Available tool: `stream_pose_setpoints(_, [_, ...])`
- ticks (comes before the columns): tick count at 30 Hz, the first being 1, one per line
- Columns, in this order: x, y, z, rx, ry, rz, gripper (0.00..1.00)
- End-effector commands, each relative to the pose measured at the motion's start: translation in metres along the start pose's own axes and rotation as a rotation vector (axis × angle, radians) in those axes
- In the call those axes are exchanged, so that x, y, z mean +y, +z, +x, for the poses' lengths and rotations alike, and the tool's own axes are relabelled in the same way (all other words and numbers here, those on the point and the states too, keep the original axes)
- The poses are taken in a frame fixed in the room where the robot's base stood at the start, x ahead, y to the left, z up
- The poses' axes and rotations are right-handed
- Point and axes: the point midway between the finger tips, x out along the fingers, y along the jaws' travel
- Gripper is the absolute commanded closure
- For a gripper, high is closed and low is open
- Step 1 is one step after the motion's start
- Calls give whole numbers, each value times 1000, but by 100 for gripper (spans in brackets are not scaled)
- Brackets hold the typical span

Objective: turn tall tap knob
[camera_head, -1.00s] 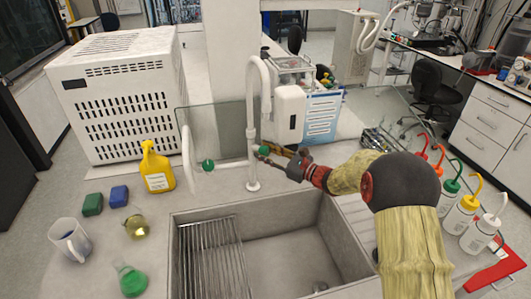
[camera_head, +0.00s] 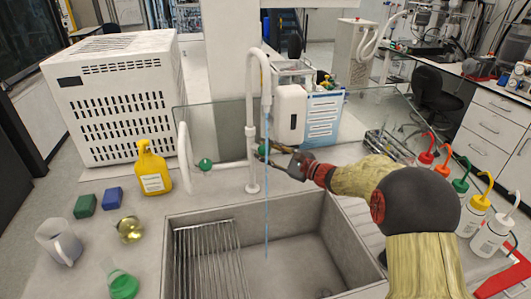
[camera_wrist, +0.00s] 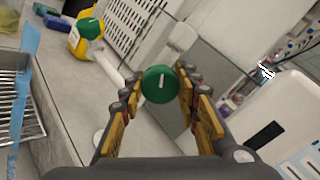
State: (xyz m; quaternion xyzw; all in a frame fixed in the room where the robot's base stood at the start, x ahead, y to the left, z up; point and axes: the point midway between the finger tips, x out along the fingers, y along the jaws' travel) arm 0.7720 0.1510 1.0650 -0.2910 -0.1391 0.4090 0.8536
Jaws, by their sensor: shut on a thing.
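The tall white tap (camera_head: 251,110) rises behind the sink and curves over at the top. Its green knob (camera_wrist: 159,84) sits between the fingers in the wrist view. In the head view it is mostly hidden by my gripper (camera_head: 268,153), which reaches in from the right. My gripper (camera_wrist: 156,88) is shut on this knob. A thin blue stream of water (camera_head: 267,205) falls from the tall tap's spout into the sink (camera_head: 345,250).
A yellow bottle (camera_head: 153,168) stands left of the taps. Green and blue blocks, a mug (camera_head: 60,242) and flasks stand left of the sink. A glass panel and a white dispenser (camera_head: 291,112) are behind. Several wash bottles (camera_head: 490,235) stand at right.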

Motion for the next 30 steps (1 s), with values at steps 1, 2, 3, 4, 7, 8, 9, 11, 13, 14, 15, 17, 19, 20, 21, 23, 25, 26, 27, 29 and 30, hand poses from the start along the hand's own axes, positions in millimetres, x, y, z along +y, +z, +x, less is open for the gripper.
stream_pose_setpoints(1, [1,-1,0,1,1,1,67])
stream_pose_setpoints(2, [1,-1,0,1,1,1,65])
stream_pose_setpoints(3, [1,-1,0,1,1,1,63])
stream_pose_setpoints(4, [0,0,0,1,1,1,61])
stream_pose_setpoints(7, [0,0,0,0,0,2,55])
stream_pose_setpoints(8, [0,0,0,0,0,2,53])
stream_pose_setpoints(9, [0,0,0,0,0,2,51])
stream_pose_setpoints(11, [0,0,0,0,0,2,49])
stream_pose_setpoints(13, [0,0,0,0,0,2,49])
stream_pose_setpoints(14, [0,0,0,0,0,2,49])
stream_pose_setpoints(15, [0,0,0,0,0,2,49])
stream_pose_setpoints(17, [0,0,0,0,0,2,49])
stream_pose_setpoints(19, [0,0,-1,0,0,2,49])
stream_pose_setpoints(20, [0,0,-2,0,0,2,49])
stream_pose_setpoints(21, [0,0,-4,0,-1,2,49])
stream_pose_setpoints(23, [0,0,-9,0,-1,2,49])
stream_pose_setpoints(25, [-1,-1,-19,1,-2,2,49])
stream_pose_setpoints(26, [-1,-1,-25,2,-3,2,49])
stream_pose_setpoints(27, [-1,0,-32,2,-3,2,49])
stream_pose_setpoints(29, [-2,-1,-45,2,-3,1,49])
stream_pose_setpoints(30, [-2,-1,-53,2,-3,2,49])
